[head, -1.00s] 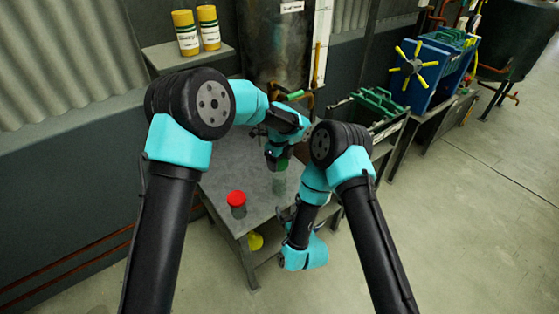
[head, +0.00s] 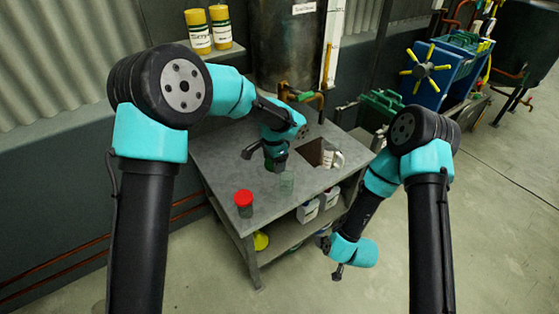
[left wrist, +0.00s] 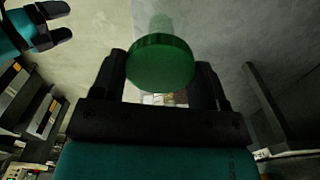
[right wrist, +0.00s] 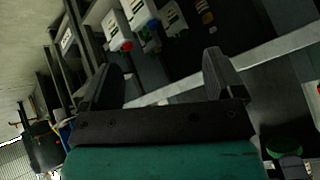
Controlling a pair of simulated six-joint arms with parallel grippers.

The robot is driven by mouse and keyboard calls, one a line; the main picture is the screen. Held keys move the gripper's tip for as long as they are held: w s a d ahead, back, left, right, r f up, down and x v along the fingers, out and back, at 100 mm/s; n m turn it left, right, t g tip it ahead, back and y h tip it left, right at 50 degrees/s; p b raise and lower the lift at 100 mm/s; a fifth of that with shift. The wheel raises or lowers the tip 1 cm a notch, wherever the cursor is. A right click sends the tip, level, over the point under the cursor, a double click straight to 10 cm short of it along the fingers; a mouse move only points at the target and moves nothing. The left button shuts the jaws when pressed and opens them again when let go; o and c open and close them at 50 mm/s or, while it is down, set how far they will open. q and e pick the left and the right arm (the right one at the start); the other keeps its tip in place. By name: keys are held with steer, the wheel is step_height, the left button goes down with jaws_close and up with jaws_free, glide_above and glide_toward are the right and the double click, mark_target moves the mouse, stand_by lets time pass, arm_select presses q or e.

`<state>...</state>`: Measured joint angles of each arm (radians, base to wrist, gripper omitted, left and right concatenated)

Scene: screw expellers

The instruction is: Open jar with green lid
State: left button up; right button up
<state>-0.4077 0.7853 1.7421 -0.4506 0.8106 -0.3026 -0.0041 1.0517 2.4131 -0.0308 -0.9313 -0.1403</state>
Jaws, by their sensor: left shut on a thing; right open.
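My left gripper (head: 272,160) is shut on the green lid, which shows between its fingers in the left wrist view (left wrist: 162,65). In the head view the lid is mostly hidden by the gripper. A clear greenish jar (head: 287,183) stands upright on the table, just right of and below the gripper, and looks apart from the lid. Part of the jar also shows beyond the lid in the left wrist view (left wrist: 160,24). My right gripper (head: 337,271) is open and empty, low beside the table's right side.
A jar with a red lid (head: 243,201) stands near the grey table's (head: 215,165) front left corner. A dark square opening (head: 317,152) and a white container (head: 333,159) are at the right. White bottles (head: 307,211) and a yellow object (head: 261,240) are below the tabletop.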

arm_select(q)
steer(key=s+a+n, duration=0.1)
steer(key=n, duration=0.2)
steer(key=s+r+n, duration=0.1)
steer(key=n, duration=0.1)
steer(key=s+a+r+n, duration=0.1)
steer(key=n, duration=0.2)
steer(key=shift+a+n, duration=0.3)
steer(key=shift+a, duration=0.05)
arm_select(e)
steer(key=s+d+m+g, duration=0.2)
steer(key=s+d+g, duration=0.4)
steer(key=s, duration=0.5)
steer(key=shift+s+d, duration=0.15)
steer(key=shift+s, duration=0.2)
steer(key=shift+r, duration=0.1)
steer(key=shift+c, duration=0.5)
